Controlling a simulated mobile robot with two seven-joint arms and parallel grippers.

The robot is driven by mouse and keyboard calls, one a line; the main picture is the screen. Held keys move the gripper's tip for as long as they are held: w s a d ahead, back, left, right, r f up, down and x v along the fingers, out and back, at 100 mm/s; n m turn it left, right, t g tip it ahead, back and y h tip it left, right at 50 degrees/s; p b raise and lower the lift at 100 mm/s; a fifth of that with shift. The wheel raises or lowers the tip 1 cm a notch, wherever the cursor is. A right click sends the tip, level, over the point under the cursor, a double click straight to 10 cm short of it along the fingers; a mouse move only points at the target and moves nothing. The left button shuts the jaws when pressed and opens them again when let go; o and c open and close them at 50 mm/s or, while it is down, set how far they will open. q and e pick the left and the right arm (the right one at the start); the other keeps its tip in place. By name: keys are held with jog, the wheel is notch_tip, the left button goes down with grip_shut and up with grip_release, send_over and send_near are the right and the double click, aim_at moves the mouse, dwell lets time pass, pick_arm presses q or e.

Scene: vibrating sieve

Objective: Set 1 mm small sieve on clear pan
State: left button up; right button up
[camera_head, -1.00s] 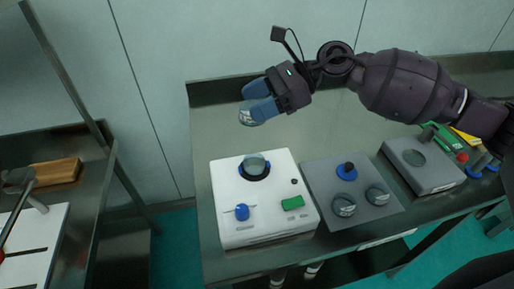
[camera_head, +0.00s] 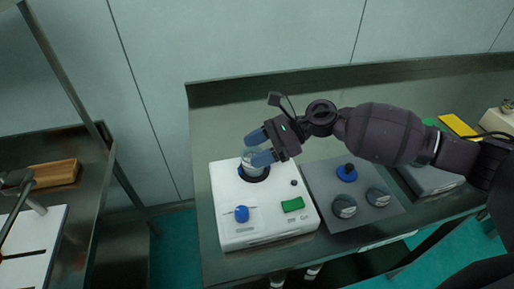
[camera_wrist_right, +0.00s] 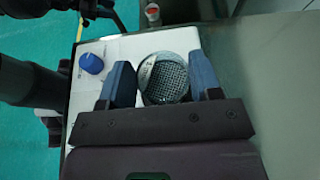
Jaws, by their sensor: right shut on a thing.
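My right gripper (camera_head: 254,149) is shut on the small sieve (camera_head: 248,157), a short clear ring with a metal mesh. The mesh shows between the blue fingers in the right wrist view (camera_wrist_right: 167,78). The gripper holds the sieve over the round dark seat on top of the white shaker machine (camera_head: 231,193). The clear pan stood in this seat earlier and is now mostly hidden by the sieve and fingers. I cannot tell whether the sieve touches the pan. My left gripper is not in view.
The white machine has a blue knob (camera_head: 241,213) and a green switch (camera_head: 292,204). To its right is a grey plate (camera_head: 326,184) with two round dark-rimmed pieces and a blue-based piece. Bare bench lies behind the machine.

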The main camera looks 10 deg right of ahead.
jog(key=shift+f, duration=0.1)
jog(key=o, duration=1.1)
jog(key=shift+o, duration=0.2)
jog(key=shift+d+r, duration=0.15)
jog(key=shift+r, duration=0.1)
jog(key=b+v, duration=0.1)
jog(key=v, duration=1)
jog(key=shift+d, duration=0.35)
